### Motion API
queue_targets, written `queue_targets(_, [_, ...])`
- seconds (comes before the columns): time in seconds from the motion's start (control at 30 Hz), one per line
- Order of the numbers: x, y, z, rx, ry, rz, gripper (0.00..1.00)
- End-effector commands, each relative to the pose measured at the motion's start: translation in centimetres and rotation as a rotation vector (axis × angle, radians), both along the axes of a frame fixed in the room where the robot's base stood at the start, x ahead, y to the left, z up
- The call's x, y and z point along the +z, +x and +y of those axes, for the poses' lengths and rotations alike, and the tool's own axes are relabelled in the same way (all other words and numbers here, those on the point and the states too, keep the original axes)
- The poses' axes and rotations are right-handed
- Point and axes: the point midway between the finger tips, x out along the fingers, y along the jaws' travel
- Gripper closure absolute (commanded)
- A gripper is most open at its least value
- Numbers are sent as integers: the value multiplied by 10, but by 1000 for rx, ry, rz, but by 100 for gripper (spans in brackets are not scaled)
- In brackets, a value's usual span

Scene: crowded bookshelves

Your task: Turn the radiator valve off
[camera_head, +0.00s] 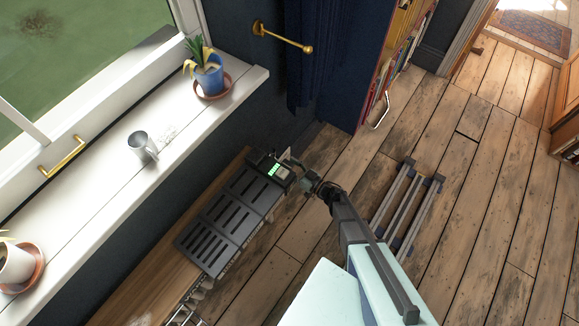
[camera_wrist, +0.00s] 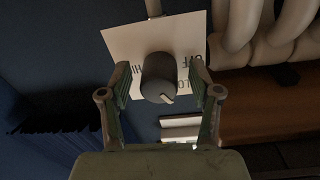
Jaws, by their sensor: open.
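The radiator valve is a dark round knob (camera_wrist: 157,74) with a light pointer mark at its lower right edge in the wrist view. A white plate (camera_wrist: 126,42) behind it carries black lettering, with "OFF" at its right and "HI" at its left. My gripper (camera_wrist: 163,82) is open, with one finger on each side of the knob. Gaps show between the fingers and the knob. Cream radiator columns (camera_wrist: 270,40) stand at the right. In the head view my gripper (camera_head: 301,170) is small, by the wall end of a black slotted unit; the knob is not clear there.
The black slotted unit (camera_head: 228,222) with a green display lies along a wooden ledge (camera_head: 150,291) below the white windowsill (camera_head: 180,140). A step stool (camera_head: 408,205) stands on the floor right of my arm. A dark blue curtain (camera_head: 303,60) hangs near the wall.

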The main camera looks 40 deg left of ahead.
Motion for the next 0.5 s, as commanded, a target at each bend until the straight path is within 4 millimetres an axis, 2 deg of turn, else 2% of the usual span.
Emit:
queue_targets(0.03, [0, 0, 0, 0, 0, 0, 48])
queue_targets(0.17, [0, 0, 0, 0, 0, 0, 94])
queue_targets(0.2, [0, 0, 0, 0, 0, 0, 97])
queue_targets(0.5, [-1, 0, 0, 1, 0, -17, 97])
